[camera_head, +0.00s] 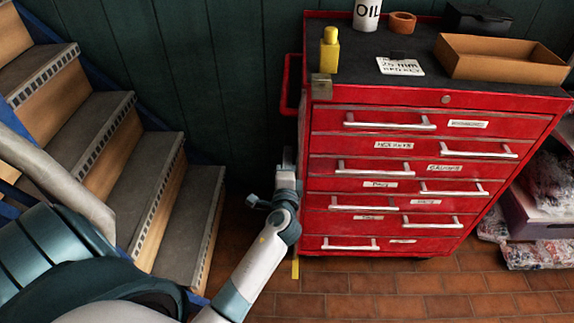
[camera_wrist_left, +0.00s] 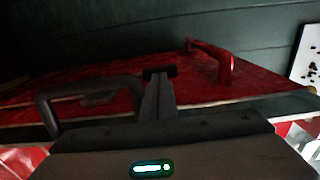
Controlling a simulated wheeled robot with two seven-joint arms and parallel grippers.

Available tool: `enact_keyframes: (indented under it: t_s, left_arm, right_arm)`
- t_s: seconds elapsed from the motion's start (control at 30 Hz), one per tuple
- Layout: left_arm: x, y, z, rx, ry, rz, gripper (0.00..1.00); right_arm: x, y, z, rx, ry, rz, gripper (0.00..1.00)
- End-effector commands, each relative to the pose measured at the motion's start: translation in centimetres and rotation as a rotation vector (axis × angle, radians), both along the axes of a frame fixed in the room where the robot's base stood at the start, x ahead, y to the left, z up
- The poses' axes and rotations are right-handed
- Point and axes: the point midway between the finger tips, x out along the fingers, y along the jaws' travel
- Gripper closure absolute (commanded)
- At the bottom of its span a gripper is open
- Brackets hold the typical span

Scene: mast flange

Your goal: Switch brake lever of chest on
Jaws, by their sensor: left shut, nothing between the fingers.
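The red chest (camera_head: 375,107) stands against the wall with several drawers facing forward. A small yellow piece (camera_head: 295,268) shows low at its left front edge, partly by my arm; I cannot tell if it is the brake lever. My left gripper (camera_head: 288,157) is shut and empty, beside the chest's left side, below the red side handle (camera_head: 289,85). In the left wrist view its closed fingers (camera_wrist_left: 159,75) point across a red surface (camera_wrist_left: 120,70), with a red handle (camera_wrist_left: 222,65) to the right. Contact cannot be told. My right gripper is not visible.
Grey-topped stairs (camera_head: 165,205) rise on the left, with a narrow gap to the chest. An oil can (camera_head: 367,15), a yellow bottle (camera_head: 329,50) and a cardboard tray (camera_head: 495,65) stand on the chest. Wrapped bundles (camera_head: 545,252) lie right. Tiled floor (camera_head: 420,290) in front is clear.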

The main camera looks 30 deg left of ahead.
Motion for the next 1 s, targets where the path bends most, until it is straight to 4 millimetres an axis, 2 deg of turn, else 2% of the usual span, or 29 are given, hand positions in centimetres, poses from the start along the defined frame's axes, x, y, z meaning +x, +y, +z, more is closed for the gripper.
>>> enact_keyframes:
  t_s: [0.17,0.57,0.77,1.0]
  left_arm:
    - [1.0,0.6,0.0,0.0,0.0,0.0,1.0]
    - [1.2,0.7,0.0,-0.001,0.001,0.0,1.0]
    - [2.6,1.6,0.6,0.0,-0.001,0.002,1.0]
    - [2.7,1.7,0.5,0.0,0.0,0.001,1.0]
  right_arm:
    - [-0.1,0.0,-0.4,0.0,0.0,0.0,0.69]
    - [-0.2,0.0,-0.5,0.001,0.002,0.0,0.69]
    - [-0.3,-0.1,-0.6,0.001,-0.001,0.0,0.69]
    - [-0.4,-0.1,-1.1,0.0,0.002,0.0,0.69]
